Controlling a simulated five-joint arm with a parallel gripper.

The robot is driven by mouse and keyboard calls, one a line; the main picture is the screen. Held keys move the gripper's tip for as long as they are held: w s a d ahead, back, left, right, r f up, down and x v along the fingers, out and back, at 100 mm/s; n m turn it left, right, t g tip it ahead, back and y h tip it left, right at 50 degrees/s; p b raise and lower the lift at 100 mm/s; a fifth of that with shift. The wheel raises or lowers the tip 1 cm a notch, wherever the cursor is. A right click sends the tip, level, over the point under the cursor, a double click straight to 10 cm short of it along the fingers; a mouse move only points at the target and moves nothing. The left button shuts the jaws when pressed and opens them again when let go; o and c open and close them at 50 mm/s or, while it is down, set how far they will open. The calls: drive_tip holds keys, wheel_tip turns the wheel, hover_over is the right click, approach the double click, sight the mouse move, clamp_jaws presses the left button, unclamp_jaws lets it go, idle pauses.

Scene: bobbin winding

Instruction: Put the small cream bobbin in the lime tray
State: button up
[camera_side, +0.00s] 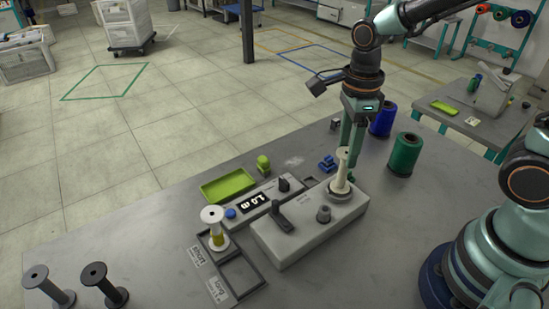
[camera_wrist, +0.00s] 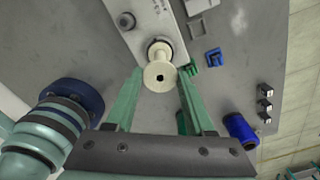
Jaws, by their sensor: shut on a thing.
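A cream bobbin (camera_side: 341,171) stands upright over the round seat of the grey winder box (camera_side: 285,243); I cannot tell whether its foot touches the seat. My gripper (camera_side: 349,158) reaches down from above and is shut on this bobbin. In the wrist view the bobbin's round flange with its dark hole (camera_wrist: 159,75) shows between the fingers of my gripper (camera_wrist: 160,82). The lime tray (camera_side: 228,186) lies empty on the table, left of the winder; it is out of the wrist view. A second pale bobbin with yellow thread (camera_side: 214,226) stands in a dark frame near the "short" label.
A length display (camera_side: 254,203) and a lever (camera_side: 281,217) lie between tray and bobbin. A green spool (camera_side: 404,154) and a blue spool (camera_side: 383,119) stand right of my gripper. Two dark bobbins (camera_side: 103,283) stand front left.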

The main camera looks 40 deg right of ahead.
drive_tip(key=shift+r, duration=1.9)
drive_tip(key=shift+w+a, duration=0.15)
drive_tip(key=shift+w, duration=0.2)
drive_tip(key=w+a+r+n, duration=0.1)
drive_tip(key=w+a+n, duration=0.2)
drive_tip(key=w+a, duration=0.6)
drive_tip(key=w+a+f+n, duration=0.3)
drive_tip(key=w+a+f, duration=0.5)
drive_tip(key=w, duration=0.2)
drive_tip(key=shift+w+f, duration=0.15)
drive_tip(key=shift+f, duration=0.2)
drive_tip(key=shift+a+f, duration=0.1)
drive_tip(key=shift+f, duration=0.45)
drive_tip(key=shift+f, duration=0.35)
